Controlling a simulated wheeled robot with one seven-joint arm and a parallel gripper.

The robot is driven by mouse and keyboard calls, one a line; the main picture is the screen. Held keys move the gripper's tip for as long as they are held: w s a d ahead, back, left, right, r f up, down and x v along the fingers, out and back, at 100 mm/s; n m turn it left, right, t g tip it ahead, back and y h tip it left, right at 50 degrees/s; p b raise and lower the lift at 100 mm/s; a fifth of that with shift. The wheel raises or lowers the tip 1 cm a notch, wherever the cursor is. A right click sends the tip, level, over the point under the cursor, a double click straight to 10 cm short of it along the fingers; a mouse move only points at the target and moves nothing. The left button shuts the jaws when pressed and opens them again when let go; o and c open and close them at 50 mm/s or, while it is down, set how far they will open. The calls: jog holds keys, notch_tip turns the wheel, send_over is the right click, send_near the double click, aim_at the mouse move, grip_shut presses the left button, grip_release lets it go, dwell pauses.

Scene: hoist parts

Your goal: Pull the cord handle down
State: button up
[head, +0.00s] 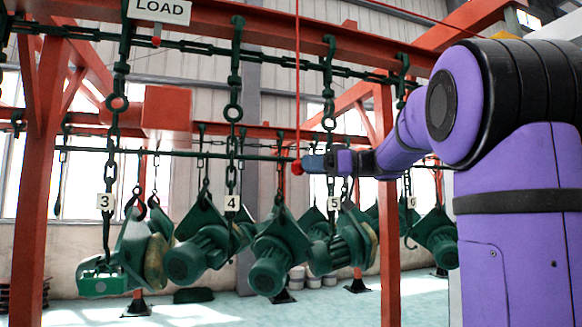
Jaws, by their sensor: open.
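A thin red cord (297,80) hangs straight down from the top of the head view. A small red ball handle (297,168) is at its lower end. My gripper (306,163) is at the end of my purple arm, reaching in from the right. Its blue-grey tip is right beside the handle and overlaps its right edge in the picture. The jaws are open. They are small at this distance, and I cannot tell whether they touch the handle or surround it.
Dark green chains and hooks hang from red beams (290,32), with several green motor-like parts (280,245) on them. Number tags and a LOAD sign (160,11) show. A red post (386,220) stands behind my arm. The pale floor (215,312) looks clear in front.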

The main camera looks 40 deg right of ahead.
jog(key=shift+x, duration=2.6)
jog(key=shift+c, duration=0.4)
